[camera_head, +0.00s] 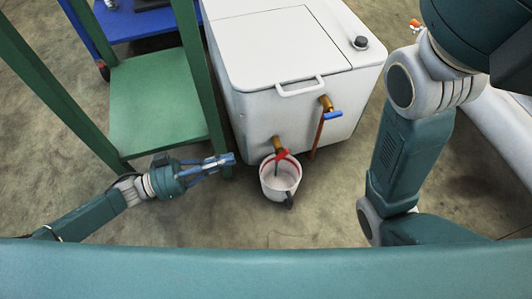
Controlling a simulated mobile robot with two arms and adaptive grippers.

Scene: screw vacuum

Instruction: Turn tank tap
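A white tank (290,62) stands at the top middle, with a lid and a handle on top. On its front, a low brass tap with a red handle (283,155) sits over a white bucket (280,180). A second brass tap with a blue handle (332,115) is higher up to the right, with a reddish-brown pipe below it. My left gripper (222,161) is left of the red-handled tap and the bucket, apart from both, its fingers pointing right. The fingers look close together, but their opening is unclear. My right arm comes down the right side, its gripper out of view.
A green metal frame with a shelf (155,105) stands left of the tank, close behind my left gripper. A blue platform (140,22) is behind it. The concrete floor in front of the bucket is clear.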

